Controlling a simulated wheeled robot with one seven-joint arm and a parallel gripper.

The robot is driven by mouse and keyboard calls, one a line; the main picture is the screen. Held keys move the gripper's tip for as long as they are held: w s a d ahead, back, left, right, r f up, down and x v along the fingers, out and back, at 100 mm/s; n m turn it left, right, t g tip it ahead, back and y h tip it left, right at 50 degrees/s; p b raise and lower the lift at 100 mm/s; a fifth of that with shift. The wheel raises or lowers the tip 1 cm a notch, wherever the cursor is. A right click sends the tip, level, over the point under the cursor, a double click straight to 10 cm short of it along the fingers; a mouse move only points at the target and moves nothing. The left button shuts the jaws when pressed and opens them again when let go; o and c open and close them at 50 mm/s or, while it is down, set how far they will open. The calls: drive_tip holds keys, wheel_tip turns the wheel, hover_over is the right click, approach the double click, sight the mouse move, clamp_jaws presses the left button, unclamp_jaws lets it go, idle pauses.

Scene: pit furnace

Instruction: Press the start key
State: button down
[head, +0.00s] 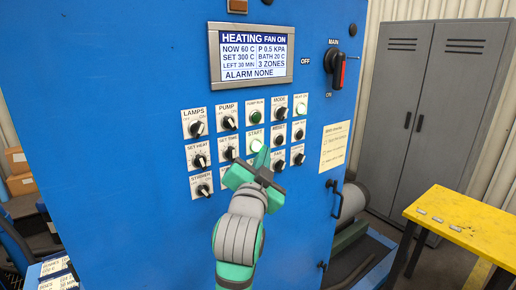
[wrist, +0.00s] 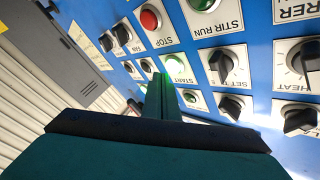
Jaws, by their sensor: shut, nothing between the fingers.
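The start key (head: 256,145) is a round green button on a white plate, in the middle of the blue panel. It looks brightly lit, and it shows green in the wrist view (wrist: 177,66) above its START label. My gripper (head: 263,157) is shut and empty, its fingertips just below the key in the head view. In the wrist view the shut fingers (wrist: 161,82) reach beside the key's plate and cover part of it. I cannot tell whether they touch the key. The display (head: 251,56) reads HEATING, FAN ON, NOW 60 C, SET 300 C, ALARM NONE.
A red stop button (wrist: 150,19) sits close to the start key. Black knobs surround it, such as the set time knob (head: 230,153). A main switch (head: 335,68) is at the upper right. A yellow table (head: 468,222) and grey cabinet (head: 430,110) stand to the right.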

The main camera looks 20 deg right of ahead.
drive_tip(key=shift+s, duration=0.15)
drive_tip(key=shift+s+d, duration=0.3)
drive_tip(key=shift+s, duration=0.5)
drive_tip(key=shift+s+d, duration=0.3)
drive_tip(key=shift+s, duration=0.45)
drive_tip(key=shift+s+d, duration=0.3)
drive_tip(key=shift+s, duration=0.5)
